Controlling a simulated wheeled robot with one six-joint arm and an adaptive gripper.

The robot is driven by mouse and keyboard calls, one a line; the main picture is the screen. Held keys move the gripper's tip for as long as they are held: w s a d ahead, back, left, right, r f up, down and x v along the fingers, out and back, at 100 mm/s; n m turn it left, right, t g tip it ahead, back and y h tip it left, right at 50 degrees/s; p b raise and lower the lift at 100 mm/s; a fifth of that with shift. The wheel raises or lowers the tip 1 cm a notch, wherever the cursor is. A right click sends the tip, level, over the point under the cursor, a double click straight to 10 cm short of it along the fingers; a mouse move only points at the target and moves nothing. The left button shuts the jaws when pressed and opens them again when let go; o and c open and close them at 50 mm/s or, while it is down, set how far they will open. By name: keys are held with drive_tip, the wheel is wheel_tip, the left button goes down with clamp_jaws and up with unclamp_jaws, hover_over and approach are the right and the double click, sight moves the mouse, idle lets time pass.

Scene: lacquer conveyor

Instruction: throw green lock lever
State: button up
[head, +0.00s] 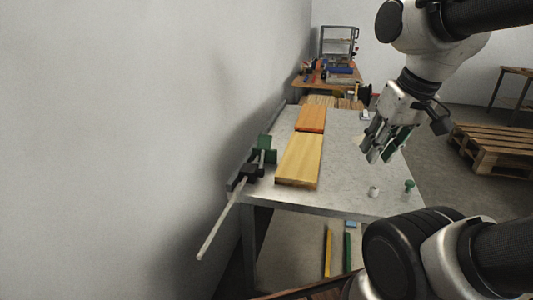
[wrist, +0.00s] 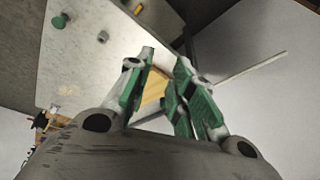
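A green part (head: 265,153) stands upright at the left edge of the grey table, beside a dark clamp block (head: 245,172). A long pale bar (head: 217,232) slants from the block down past the table edge, and also shows in the wrist view (wrist: 252,69). A small green knob (head: 409,186) stands at the table's right edge; it also shows in the wrist view (wrist: 60,20). I cannot tell which green piece is the lock lever. My gripper (head: 380,152) has green-padded fingers, is open and empty, and hangs above the table's right side, apart from both green pieces.
A yellow board (head: 299,160) and an orange board (head: 311,118) lie on the table (head: 345,150). A small grey cylinder (head: 374,192) stands left of the knob. A wall rises close on the left. A wooden pallet (head: 495,150) lies at right.

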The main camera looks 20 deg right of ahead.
drive_tip(key=shift+o, duration=0.3)
drive_tip(key=w+a+f+m+g+y, duration=0.4)
drive_tip(key=w+a+m+y, duration=0.1)
drive_tip(key=a+m, duration=0.2)
drive_tip(key=shift+w+a+m, duration=0.25)
drive_tip(key=shift+w+m, duration=0.05)
drive_tip(key=shift+m, duration=0.2)
drive_tip(key=m+t+y, duration=0.9)
drive_tip(key=m+y, duration=0.1)
drive_tip(key=m, duration=1.2)
approach(266, 142)
drive_tip(key=shift+w+a+f, duration=0.2)
drive_tip(key=shift+w+a, duration=0.7)
drive_tip(key=shift+w, duration=0.05)
drive_tip(key=shift+w+a, duration=0.25)
drive_tip(key=shift+a, duration=0.05)
drive_tip(key=x, duration=0.7)
clamp_jaws()
